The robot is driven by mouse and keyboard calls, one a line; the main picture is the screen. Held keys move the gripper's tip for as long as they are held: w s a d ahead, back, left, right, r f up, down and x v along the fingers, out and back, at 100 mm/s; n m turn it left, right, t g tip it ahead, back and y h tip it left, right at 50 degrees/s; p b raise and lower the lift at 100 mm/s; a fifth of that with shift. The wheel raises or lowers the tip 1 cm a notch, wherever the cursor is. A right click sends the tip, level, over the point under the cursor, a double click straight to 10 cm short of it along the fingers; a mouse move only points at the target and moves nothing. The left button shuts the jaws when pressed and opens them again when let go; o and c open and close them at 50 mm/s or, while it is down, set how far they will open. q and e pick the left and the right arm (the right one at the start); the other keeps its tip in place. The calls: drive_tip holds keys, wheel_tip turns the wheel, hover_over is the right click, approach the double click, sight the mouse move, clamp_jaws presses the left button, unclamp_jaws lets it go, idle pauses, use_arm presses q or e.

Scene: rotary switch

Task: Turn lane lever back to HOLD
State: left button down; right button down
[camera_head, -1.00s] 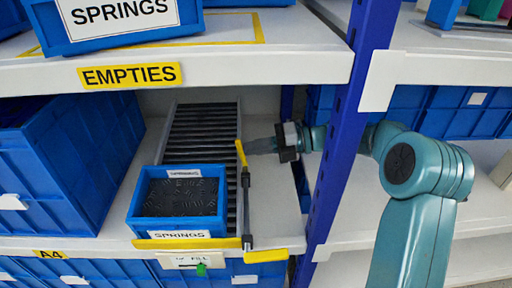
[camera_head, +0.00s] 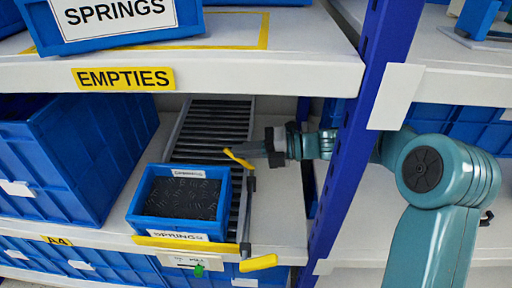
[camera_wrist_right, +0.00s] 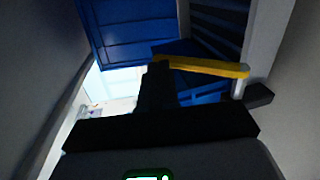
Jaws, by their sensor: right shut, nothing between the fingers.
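The lane lever is a yellow bar (camera_head: 238,159) on top of a grey upright post (camera_head: 249,205) at the right side of the roller lane (camera_head: 213,130). It points left and slightly back, over the lane's edge. In the right wrist view the yellow bar (camera_wrist_right: 205,66) crosses in front of the fingers. My right gripper (camera_head: 268,150) is shut and empty, with its tips at or right beside the bar; contact is unclear. A blue SPRINGS bin (camera_head: 137,206) sits on the lane behind a yellow front strip (camera_head: 185,244). No HOLD marking is legible. My left gripper is out of view.
A blue shelf upright (camera_head: 352,150) stands right of the lane, close to my right arm. The EMPTIES shelf (camera_head: 270,72) is overhead. A large blue crate (camera_head: 60,160) stands left. A yellow piece (camera_head: 258,263) projects at the post's foot. Bare shelf lies right of the post.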

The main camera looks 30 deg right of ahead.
drive_tip(key=shift+a, duration=0.2)
drive_tip(key=shift+w+a, duration=0.1)
drive_tip(key=shift+a, duration=0.2)
drive_tip(key=shift+w+a+f, duration=0.2)
drive_tip(key=shift+a, duration=0.05)
drive_tip(key=p+v, duration=0.4)
drive_tip(key=v, duration=1.2)
drive_tip(key=shift+p, duration=0.3)
